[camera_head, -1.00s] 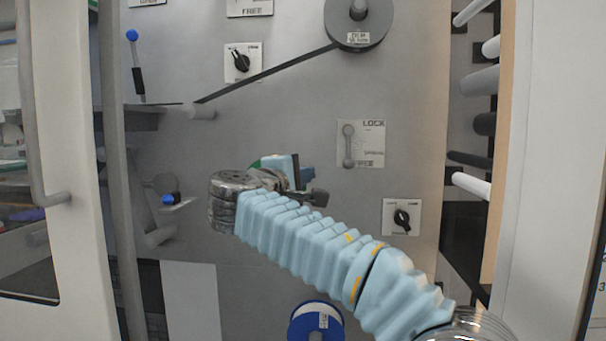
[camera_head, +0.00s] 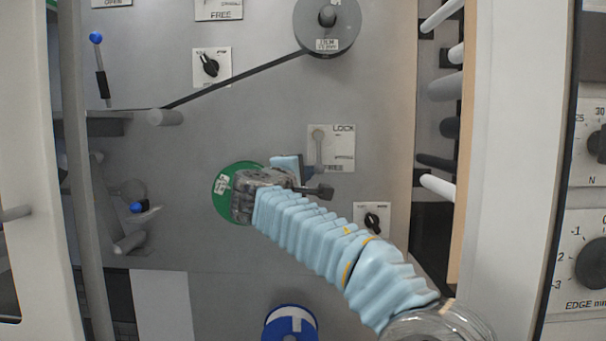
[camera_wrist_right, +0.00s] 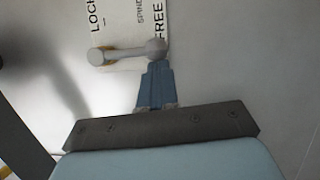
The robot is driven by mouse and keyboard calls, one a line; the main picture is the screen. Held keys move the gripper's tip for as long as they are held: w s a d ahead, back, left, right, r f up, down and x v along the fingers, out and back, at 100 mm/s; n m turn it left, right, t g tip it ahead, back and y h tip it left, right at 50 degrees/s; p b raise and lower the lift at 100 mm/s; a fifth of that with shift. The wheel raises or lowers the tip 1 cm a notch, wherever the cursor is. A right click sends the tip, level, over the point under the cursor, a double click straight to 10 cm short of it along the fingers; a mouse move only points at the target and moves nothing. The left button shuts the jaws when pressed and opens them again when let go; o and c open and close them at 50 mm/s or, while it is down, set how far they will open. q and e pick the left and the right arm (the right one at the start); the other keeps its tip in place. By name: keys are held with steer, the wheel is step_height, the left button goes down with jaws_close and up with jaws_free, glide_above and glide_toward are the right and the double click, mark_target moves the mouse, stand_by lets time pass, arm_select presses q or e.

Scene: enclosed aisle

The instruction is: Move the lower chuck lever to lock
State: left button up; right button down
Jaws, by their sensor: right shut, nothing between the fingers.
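The lower chuck lever (camera_head: 318,145) is a grey bar on a white plate (camera_head: 343,147) marked LOCK at the top. In the right wrist view the lever (camera_wrist_right: 125,53) lies along the plate, with its larger ball knob at the FREE end and its other end near LOCK. My right gripper (camera_head: 301,165) is at the plate's lower left and hides the lever's lower end in the head view. In the right wrist view its blue fingers (camera_wrist_right: 156,70) are shut and empty, tips right at the ball knob; contact is unclear. My left gripper is not in view.
A green disc (camera_head: 225,200) is partly behind my right wrist. A rotary switch (camera_head: 372,218) sits at the plate's lower right. A reel (camera_head: 327,22) with a dark band is above. A blue-white spool (camera_head: 289,325) is below. Grey rods (camera_head: 440,186) stick out at the right.

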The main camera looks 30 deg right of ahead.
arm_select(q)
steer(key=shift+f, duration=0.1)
arm_select(e)
steer(key=shift+f, duration=0.1)
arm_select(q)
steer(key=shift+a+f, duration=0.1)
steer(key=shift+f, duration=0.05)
arm_select(e)
steer(key=shift+s+d+n, duration=0.15)
steer(key=shift+d+n, duration=0.05)
steer(key=shift+n, duration=0.2)
